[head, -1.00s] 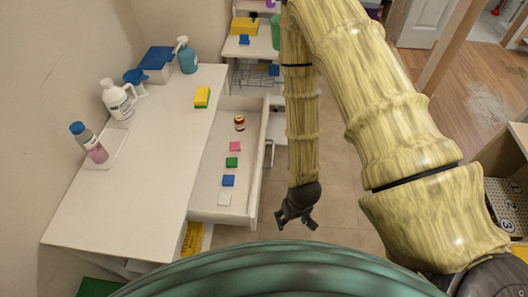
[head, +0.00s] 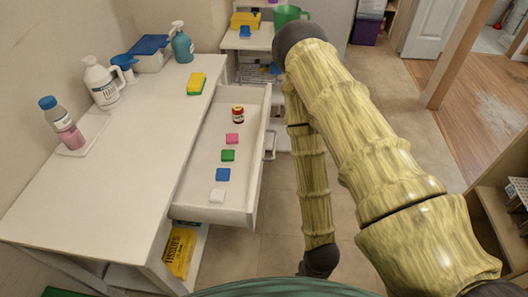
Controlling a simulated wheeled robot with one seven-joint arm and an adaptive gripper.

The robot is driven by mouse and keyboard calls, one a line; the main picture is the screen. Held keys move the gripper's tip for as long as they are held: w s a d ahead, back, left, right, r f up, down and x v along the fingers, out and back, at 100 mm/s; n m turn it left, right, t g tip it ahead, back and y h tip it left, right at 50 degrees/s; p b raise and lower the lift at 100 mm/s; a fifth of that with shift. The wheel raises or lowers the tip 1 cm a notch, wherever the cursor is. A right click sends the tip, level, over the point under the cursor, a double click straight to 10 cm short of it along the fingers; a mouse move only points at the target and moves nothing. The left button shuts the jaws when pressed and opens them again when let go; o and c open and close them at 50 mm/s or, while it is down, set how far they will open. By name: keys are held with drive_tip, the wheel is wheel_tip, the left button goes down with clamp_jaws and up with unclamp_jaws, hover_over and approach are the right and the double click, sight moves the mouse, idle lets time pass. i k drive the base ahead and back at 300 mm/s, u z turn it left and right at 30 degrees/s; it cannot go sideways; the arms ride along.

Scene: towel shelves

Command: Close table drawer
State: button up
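The white table drawer (head: 202,211) is pulled out from the right side of the white table (head: 98,190). Its handle (head: 270,144) is on the outer right face. The wrist end (head: 318,262) shows at the bottom, but the gripper fingers are hidden behind my own body.
A yellow and green sponge (head: 196,84), bottles (head: 103,86) and a blue-lidded box (head: 152,52) stand on the table. A yellow packet (head: 180,250) is on the shelf below. A wooden shelf unit (head: 500,215) is at the right. Tiled floor between is free.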

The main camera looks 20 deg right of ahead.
sight(190, 202)
drive_tip(key=k, duration=0.55)
drive_tip(key=z, duration=0.8)
drive_tip(key=i, duration=1.05)
drive_tip(key=u, duration=0.55)
